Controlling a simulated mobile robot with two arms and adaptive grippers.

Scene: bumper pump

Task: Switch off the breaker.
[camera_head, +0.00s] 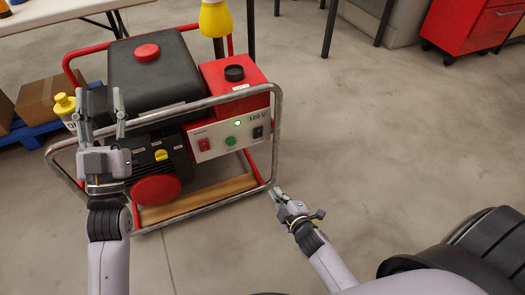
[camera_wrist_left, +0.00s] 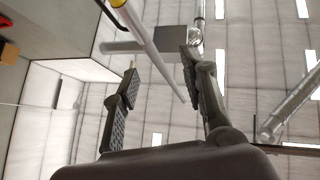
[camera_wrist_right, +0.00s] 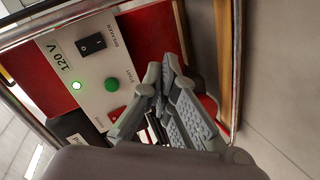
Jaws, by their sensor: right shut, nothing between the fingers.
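The breaker (camera_head: 258,132) is a black rocker switch at the right end of the generator's white panel, beside the "120 V" print. In the right wrist view the breaker (camera_wrist_right: 92,44) is plain, with its label beside it; which side is pressed is hard to tell. The indicator lamp (camera_wrist_right: 77,86) is lit. My right gripper (camera_head: 277,193) is shut and empty, low in front of the generator and apart from the panel. In its wrist view the fingertips (camera_wrist_right: 159,75) overlap the panel's lower edge. My left gripper (camera_head: 98,98) is open and empty, raised at the generator's left.
The panel also has a green start button (camera_head: 231,141) and a red switch (camera_head: 204,145). The generator's tubular frame (camera_head: 275,140) surrounds the body and panel. A red tool cabinet (camera_head: 465,25) stands at the back right. The floor (camera_head: 370,130) to the right is clear.

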